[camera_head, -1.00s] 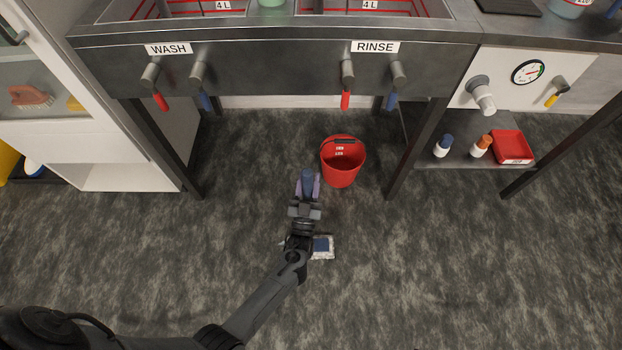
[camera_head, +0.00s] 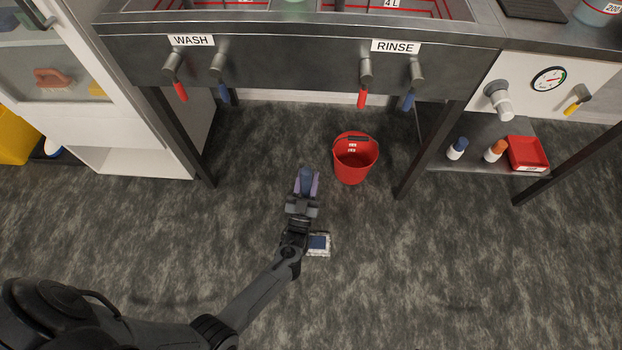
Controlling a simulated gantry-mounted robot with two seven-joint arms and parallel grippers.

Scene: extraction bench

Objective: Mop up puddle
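My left gripper (camera_head: 307,184) has purple fingers that close around a blue, upright piece, which looks like the top of a mop handle. The mop head (camera_head: 319,244), a blue plate with a white pad, shows at floor level just right of my forearm. The rest of the handle is hidden behind my arm. A red bucket (camera_head: 356,160) stands upright on the floor right of the gripper, apart from it. I cannot make out a puddle on the mottled grey floor (camera_head: 440,270). My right gripper is not in view.
The sink bench (camera_head: 300,62) with WASH and RINSE taps spans the back. Its legs stand left (camera_head: 180,135) and right (camera_head: 424,150). A white cabinet (camera_head: 90,130) is at left. A low shelf at right holds two bottles and a red tray (camera_head: 527,153). The front floor is clear.

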